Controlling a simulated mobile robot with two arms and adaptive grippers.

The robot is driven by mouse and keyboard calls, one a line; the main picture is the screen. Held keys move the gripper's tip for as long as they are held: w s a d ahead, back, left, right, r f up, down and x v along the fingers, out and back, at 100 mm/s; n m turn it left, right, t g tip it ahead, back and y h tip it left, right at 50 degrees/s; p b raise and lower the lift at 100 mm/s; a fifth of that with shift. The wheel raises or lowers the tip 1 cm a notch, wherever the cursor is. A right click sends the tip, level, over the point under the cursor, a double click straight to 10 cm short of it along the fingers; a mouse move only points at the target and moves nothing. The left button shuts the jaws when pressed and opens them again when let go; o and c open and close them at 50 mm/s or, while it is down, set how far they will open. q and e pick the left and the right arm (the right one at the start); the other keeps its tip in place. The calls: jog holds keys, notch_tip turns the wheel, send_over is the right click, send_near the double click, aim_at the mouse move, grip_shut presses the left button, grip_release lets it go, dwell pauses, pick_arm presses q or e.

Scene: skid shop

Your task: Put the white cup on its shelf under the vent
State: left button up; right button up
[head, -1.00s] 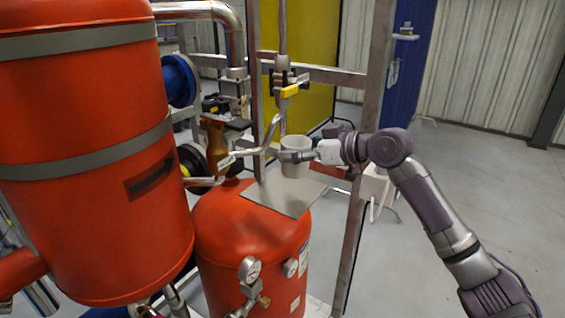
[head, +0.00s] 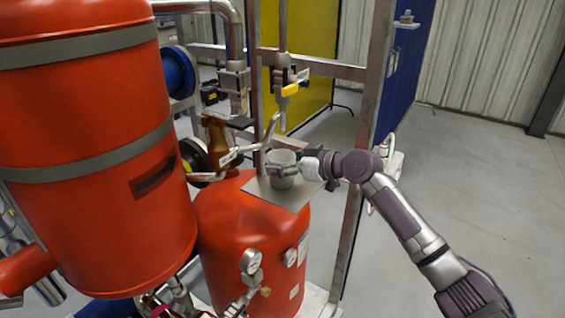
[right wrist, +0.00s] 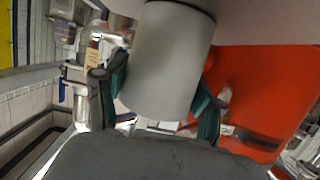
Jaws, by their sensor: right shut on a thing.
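The white cup (head: 283,163) is in my right gripper (head: 296,167), low over a flat grey shelf plate (head: 262,189) on top of the small red tank. The cup looks upright in the head view. I cannot tell whether its base touches the plate. In the right wrist view the cup (right wrist: 168,62) fills the space between the two green-padded fingers of the gripper (right wrist: 160,92), which press on its sides. The curved pipe of the vent (head: 268,132) comes down just behind and left of the cup. My left gripper is out of view.
A large red tank (head: 90,190) stands at the left. The small red tank (head: 245,235) with gauges is below the plate. A steel frame post (head: 362,160) rises right of the plate, beside my arm. A yellow-handled valve (head: 290,89) sits above. Open floor (head: 475,170) lies at the right.

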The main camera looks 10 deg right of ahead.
jog(key=o, duration=1)
jog(key=shift+o, duration=0.3)
jog(key=shift+d+r, duration=0.1)
jog(key=shift+r, duration=0.05)
jog(key=b+v, duration=0.3)
jog(key=v, duration=0.9)
jog(key=shift+b, duration=0.4)
